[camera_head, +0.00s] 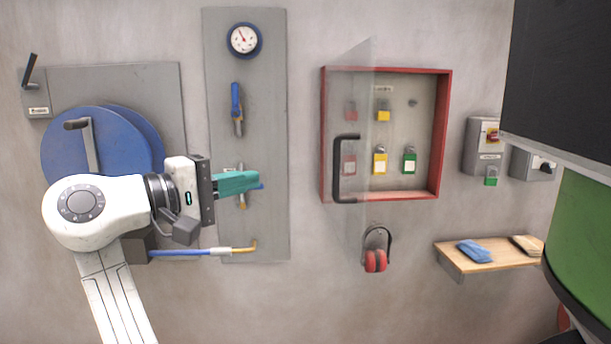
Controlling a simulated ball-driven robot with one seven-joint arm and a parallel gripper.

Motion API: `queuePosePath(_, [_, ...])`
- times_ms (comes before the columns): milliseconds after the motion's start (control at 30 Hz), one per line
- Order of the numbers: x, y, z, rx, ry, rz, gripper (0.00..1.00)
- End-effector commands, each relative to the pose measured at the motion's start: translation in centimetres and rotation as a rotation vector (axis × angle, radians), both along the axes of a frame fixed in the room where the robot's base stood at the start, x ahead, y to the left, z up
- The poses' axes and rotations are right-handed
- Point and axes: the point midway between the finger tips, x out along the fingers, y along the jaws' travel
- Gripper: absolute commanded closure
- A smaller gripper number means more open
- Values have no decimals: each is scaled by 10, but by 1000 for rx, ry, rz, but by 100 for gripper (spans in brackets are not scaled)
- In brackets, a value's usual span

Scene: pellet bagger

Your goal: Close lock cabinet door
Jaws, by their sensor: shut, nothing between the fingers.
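The lock cabinet (446,120) is a red-framed box on the wall, with several coloured padlocks hanging inside. Its clear door (360,90) is hinged at the left side and stands open, swung out toward me. The door's black handle (338,170) is at the door's free edge and overlaps the cabinet's left part in the picture. My gripper (255,179) has teal fingers that are shut and empty. It points right, in front of the grey panel, to the left of the door and apart from the handle.
A grey panel (270,100) with a gauge (243,40) and valves is behind my gripper. Red ear defenders (376,260) hang below the cabinet. A wooden shelf (490,262) holds gloves at right. A dark and green machine (585,240) fills the right edge.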

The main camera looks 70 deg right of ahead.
Motion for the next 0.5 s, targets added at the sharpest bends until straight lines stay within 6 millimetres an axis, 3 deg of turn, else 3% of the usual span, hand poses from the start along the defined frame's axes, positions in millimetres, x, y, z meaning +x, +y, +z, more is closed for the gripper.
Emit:
queuePosePath(167, [-9, -12, 2, -1, 3, -9, 100])
queuePosePath(500, [-45, -66, 3, -2, 1, -7, 100])
